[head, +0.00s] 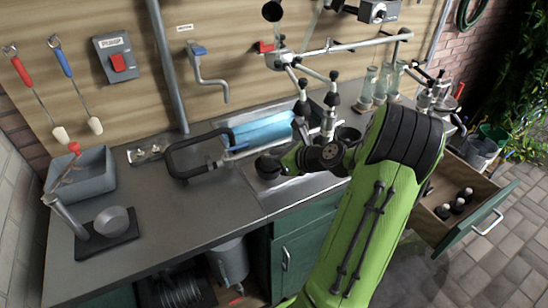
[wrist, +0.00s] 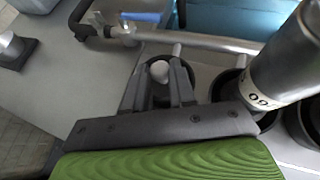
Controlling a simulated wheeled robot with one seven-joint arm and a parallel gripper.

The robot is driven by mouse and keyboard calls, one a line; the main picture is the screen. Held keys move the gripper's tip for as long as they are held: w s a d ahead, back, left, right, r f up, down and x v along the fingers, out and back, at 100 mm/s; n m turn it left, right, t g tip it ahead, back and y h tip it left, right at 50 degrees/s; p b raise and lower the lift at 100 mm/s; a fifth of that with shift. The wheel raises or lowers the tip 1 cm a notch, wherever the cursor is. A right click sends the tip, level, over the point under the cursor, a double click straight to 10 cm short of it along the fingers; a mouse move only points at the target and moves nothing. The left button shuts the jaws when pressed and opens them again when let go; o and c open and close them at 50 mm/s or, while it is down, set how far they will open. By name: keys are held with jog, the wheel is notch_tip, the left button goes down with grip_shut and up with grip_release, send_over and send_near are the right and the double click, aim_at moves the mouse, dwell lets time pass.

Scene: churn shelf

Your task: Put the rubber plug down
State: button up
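The rubber plug (wrist: 159,71) appears as a pale round knob with a dark round edge around it, between my fingertips in the wrist view. My gripper (wrist: 161,78) looks closed on it, one finger on each side. In the head view my gripper (head: 281,162) is low over the steel worktop, just in front of the blue-lined trough. A dark round shape shows at its fingertips there. The fingers and wrist hide part of the plug. I cannot tell whether its underside touches the surface.
A bent dark pipe handle (head: 185,158) with a steel tube lies close left of my gripper. A steel cylinder (wrist: 285,65) stands close on the right in the wrist view. Bare worktop (head: 185,225) lies between.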

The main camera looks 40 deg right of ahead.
jog(key=o, duration=0.4)
jog(key=p+v, duration=0.4)
jog(key=v, duration=0.8)
jog(key=w+a+r+n+g+y, duration=0.1)
jog(key=w+a+n+g, duration=0.15)
jog(key=a+n, duration=0.6)
jog(key=w+a+r+n+g, duration=0.1)
jog(key=a+n+g, duration=0.3)
jog(key=a+n, duration=0.5)
jog(key=s+a+r+n+h, duration=0.2)
jog(key=s+a+r+n, duration=0.2)
jog(key=s+a+n, duration=0.7)
jog(key=s+n, duration=0.1)
jog(key=n, duration=0.5)
jog(key=shift+r, duration=0.4)
